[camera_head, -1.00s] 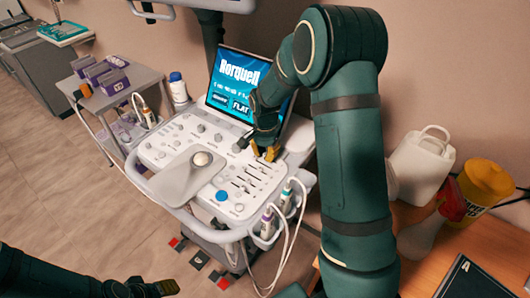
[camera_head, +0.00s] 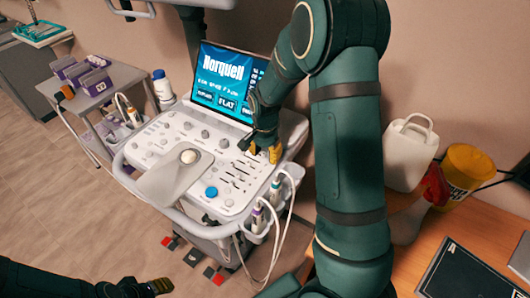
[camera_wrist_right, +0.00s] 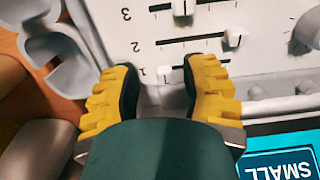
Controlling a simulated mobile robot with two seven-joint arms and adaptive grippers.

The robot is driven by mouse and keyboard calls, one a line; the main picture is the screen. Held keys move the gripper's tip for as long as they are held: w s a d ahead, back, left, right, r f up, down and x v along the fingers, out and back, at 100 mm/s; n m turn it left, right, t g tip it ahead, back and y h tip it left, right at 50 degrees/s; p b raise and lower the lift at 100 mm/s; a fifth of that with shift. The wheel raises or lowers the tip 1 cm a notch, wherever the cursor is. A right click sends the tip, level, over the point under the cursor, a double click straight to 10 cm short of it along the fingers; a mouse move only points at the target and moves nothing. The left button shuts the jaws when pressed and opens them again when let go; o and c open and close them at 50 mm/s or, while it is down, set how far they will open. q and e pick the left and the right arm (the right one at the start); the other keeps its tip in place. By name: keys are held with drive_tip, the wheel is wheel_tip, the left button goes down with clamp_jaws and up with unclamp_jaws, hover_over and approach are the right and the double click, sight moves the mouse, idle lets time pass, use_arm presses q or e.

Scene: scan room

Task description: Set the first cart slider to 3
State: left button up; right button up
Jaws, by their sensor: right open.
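The cart's control panel (camera_head: 150,150) has several sliders (camera_head: 235,178) on its right part. In the right wrist view, three slider tracks are marked 1, 2 and 3. The white knob of the first slider (camera_wrist_right: 165,74) sits near its number 1, between my fingers. The second slider's knob (camera_wrist_right: 234,38) is farther right, and the third slider's knob (camera_wrist_right: 182,7) is at the top edge. My right gripper (camera_head: 264,153) is open, with yellow fingertips (camera_wrist_right: 163,88) either side of the first knob; contact is unclear. My left gripper (camera_head: 158,287) is low, away from the cart; its opening is unclear.
The cart's screen (camera_head: 228,82) stands behind the panel. Cabled probes (camera_head: 266,205) hang at the panel's right side. A wooden table (camera_head: 425,255) with a white jug (camera_head: 409,153) and yellow container (camera_head: 466,172) is at right. A grey side trolley (camera_head: 100,92) is at left.

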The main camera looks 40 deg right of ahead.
sight(265, 154)
wheel_tip(265, 154, up, 12)
idle(0.5)
idle(0.5)
